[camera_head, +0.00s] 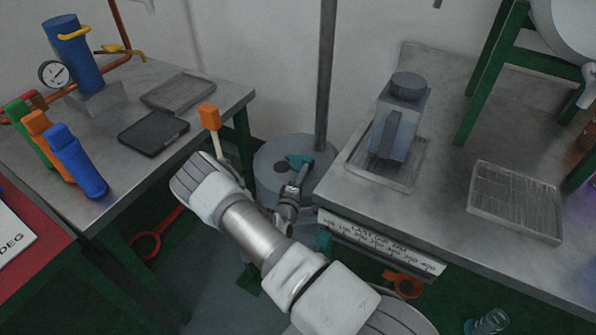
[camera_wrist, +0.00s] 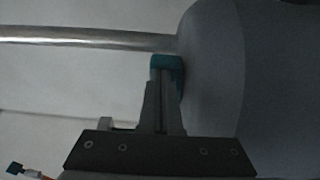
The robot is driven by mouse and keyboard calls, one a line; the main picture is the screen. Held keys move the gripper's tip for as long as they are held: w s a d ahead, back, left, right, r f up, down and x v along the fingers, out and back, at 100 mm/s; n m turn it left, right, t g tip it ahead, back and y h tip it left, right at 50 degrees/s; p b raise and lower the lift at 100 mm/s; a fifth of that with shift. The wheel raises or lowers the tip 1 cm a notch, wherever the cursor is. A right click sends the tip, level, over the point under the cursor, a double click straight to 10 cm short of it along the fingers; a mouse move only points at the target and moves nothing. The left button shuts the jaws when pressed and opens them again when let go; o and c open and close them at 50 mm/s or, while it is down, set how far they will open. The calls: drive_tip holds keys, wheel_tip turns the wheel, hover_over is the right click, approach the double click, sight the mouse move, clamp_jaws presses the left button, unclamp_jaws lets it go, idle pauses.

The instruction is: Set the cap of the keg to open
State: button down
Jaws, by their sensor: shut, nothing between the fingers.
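The keg (camera_head: 268,190) is a grey cylinder standing on the floor between the two tables. A teal piece (camera_head: 297,160), apparently its cap or handle, sits on its top beside a dark round spot. My gripper (camera_head: 301,176) reaches over the keg's top, right by the teal piece. In the wrist view my gripper (camera_wrist: 163,85) is shut with its fingers together. Their tips overlap the teal piece (camera_wrist: 168,64), beside the keg's large grey curved surface (camera_wrist: 225,75). I cannot tell whether they touch it. The fingers partly hide the teal piece.
A grey pole (camera_head: 326,75) rises behind the keg. An orange-headed tool (camera_head: 209,117) stands close to my arm.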

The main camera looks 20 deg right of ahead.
drive_tip(key=shift+d, duration=0.45)
idle(0.4)
drive_tip(key=p+v, duration=0.3)
drive_tip(key=v, duration=1.4)
drive_tip(key=shift+s+a, duration=0.2)
